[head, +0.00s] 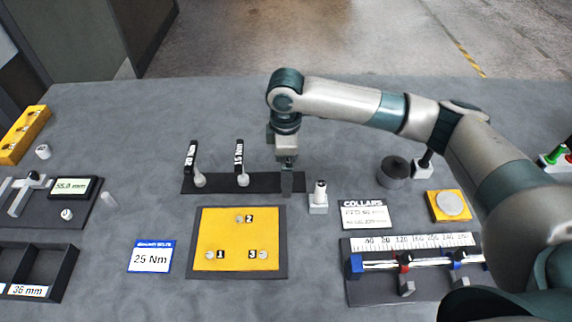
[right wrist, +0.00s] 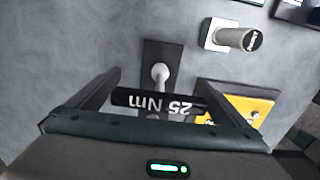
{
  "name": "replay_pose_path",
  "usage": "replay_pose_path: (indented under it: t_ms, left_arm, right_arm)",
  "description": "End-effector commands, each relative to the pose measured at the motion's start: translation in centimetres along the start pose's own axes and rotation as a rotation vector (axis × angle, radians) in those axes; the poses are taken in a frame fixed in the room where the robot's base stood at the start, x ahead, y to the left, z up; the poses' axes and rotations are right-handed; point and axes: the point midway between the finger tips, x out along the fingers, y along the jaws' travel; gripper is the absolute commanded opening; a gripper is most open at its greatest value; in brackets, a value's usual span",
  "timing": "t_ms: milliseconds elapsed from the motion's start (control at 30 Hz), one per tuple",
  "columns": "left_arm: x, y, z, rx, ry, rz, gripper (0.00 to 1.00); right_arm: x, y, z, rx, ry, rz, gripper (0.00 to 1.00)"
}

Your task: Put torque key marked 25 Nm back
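The torque key marked 25 Nm (right wrist: 157,102) has a black handle with white lettering, upside down in the right wrist view. My right gripper (right wrist: 160,80) spans it, with the two fingers against its ends. In the head view my right gripper (head: 287,180) points down over the right end of the black key rack (head: 222,184) and hides the key. A pale round stem (right wrist: 160,75) shows beside the handle over the rack. I cannot tell whether the key is fully seated. Two other black-handled keys, (head: 191,160) and (head: 239,160), stand in the rack. My left gripper is not in view.
A white block with an upright cylinder (head: 318,198) stands close right of the rack. The yellow plate (head: 240,230) and the 25 Nm card (head: 150,257) lie nearer. A collars sign (head: 366,214) and a slide gauge (head: 410,284) are at right. The back of the table is clear.

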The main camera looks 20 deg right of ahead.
Motion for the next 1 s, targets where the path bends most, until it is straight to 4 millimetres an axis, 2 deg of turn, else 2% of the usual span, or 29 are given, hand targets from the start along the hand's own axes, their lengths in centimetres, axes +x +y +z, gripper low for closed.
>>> replay_pose_path:
  t_ms: [300, 467, 667, 1000]
  left_arm:
    - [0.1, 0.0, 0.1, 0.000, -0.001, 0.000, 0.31]
    - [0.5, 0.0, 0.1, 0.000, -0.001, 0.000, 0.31]
    - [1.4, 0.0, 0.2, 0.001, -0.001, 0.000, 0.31]
    - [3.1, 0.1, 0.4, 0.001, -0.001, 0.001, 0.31]
  right_arm:
    - [-0.1, 0.0, 0.0, 0.000, 0.000, 0.001, 1.00]
    - [-1.0, 0.1, 0.0, 0.001, 0.001, 0.002, 1.00]
    - [-3.5, 0.1, -0.1, 0.000, 0.002, 0.003, 1.00]
    - [-9.5, 0.1, -0.1, 0.001, 0.002, 0.003, 1.00]
